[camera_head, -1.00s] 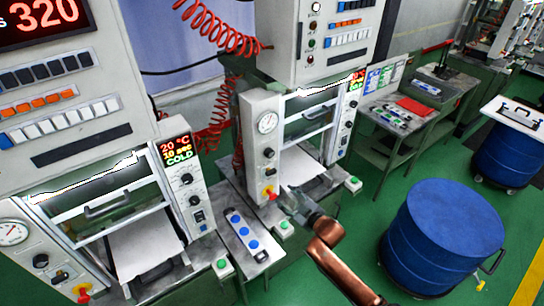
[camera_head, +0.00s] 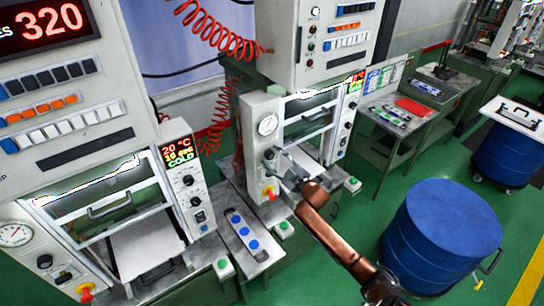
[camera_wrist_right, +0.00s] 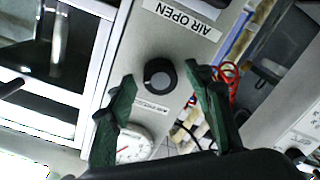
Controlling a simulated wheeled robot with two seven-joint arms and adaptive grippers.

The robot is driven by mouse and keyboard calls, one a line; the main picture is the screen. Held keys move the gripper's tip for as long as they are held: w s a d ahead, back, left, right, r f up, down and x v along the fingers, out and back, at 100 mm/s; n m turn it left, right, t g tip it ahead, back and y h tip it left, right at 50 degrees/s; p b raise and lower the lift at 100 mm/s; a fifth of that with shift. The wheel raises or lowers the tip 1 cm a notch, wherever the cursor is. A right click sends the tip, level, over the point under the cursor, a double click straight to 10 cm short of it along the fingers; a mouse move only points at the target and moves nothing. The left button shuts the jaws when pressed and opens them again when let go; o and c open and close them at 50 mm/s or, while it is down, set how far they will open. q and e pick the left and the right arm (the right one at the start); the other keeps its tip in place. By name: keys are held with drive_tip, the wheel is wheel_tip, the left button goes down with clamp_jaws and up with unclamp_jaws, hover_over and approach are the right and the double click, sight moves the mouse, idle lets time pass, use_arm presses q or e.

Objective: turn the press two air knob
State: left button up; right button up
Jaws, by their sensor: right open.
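Press two (camera_head: 258,110) is the machine in the middle of the head view. Its black air knob (camera_wrist_right: 159,77) shows in the right wrist view on a light panel, beside an upside-down "AIR OPEN" label (camera_wrist_right: 185,17). My right gripper (camera_wrist_right: 160,74) is open, with its dark green fingers on either side of the knob in that picture. I cannot tell whether they touch it. In the head view my right gripper (camera_head: 276,160) is at the front panel of press two, below the round gauge (camera_head: 267,124), and partly hides the knobs there. My left gripper is not in view.
A red and yellow knob (camera_head: 268,193) sits low on the same panel. Press one (camera_head: 60,100) stands at the left. A small button box (camera_head: 243,232) lies between the presses. A blue drum (camera_head: 445,235) stands at the right on the green floor.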

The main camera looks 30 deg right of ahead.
drive_tip(key=shift+w, duration=0.25)
drive_tip(key=shift+c, duration=0.7)
drive_tip(key=c, duration=1)
drive_tip(key=shift+m, duration=0.4)
drive_tip(key=shift+m+p, duration=0.9)
drive_tip(key=shift+m, duration=0.2)
drive_tip(key=shift+m+p, duration=0.6)
drive_tip(key=shift+m, duration=0.9)
drive_tip(key=shift+f, duration=0.1)
